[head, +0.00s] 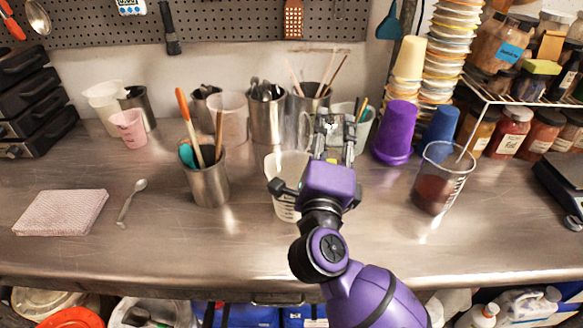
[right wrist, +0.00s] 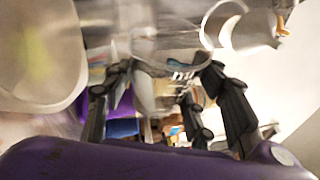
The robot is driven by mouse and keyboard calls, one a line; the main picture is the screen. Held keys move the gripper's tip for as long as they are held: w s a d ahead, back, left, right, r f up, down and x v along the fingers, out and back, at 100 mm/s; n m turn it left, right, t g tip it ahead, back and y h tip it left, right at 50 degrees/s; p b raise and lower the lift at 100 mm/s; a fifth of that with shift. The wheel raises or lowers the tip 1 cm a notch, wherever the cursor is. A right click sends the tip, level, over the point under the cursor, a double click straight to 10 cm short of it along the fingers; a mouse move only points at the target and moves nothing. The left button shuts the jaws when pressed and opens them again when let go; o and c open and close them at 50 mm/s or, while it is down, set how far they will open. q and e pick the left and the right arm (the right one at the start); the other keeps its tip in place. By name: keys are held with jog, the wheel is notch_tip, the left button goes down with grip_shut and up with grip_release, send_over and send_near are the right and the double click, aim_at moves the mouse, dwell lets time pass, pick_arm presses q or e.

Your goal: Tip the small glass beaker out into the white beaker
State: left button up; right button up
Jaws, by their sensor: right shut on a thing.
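My right gripper (head: 336,135) is above the bench near its middle, with its fingers pointing toward the back. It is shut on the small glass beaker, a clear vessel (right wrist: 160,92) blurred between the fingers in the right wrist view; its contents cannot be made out. The white beaker (head: 284,207) stands on the bench below and left of the gripper, partly hidden by it. A large pale round shape at the left of the right wrist view may be this beaker. My left gripper is not in view.
A steel cup with utensils (head: 209,185) stands left of the white beaker. A large glass beaker with dark red contents (head: 437,185) stands to the right. Purple cups (head: 395,135) and steel containers (head: 266,118) stand behind. The front of the bench is mostly clear.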

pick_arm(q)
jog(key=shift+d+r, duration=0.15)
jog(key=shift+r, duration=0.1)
pick_arm(e)
jog(key=shift+r, duration=0.15)
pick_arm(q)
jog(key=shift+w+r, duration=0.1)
pick_arm(e)
jog(key=shift+s+a+r+n, duration=0.1)
jog(key=shift+n, duration=0.2)
pick_arm(q)
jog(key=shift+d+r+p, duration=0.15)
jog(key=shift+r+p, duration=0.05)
jog(key=shift+p, duration=0.15)
pick_arm(e)
jog(key=shift+r, duration=0.1)
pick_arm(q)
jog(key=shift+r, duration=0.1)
pick_arm(e)
jog(key=shift+a+n+t, duration=0.1)
jog(key=shift+n+t, duration=0.2)
jog(key=shift+n, duration=0.2)
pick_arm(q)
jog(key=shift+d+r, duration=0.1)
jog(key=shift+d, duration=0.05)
pick_arm(e)
jog(key=shift+r+y, duration=0.1)
jog(key=shift+y, duration=0.2)
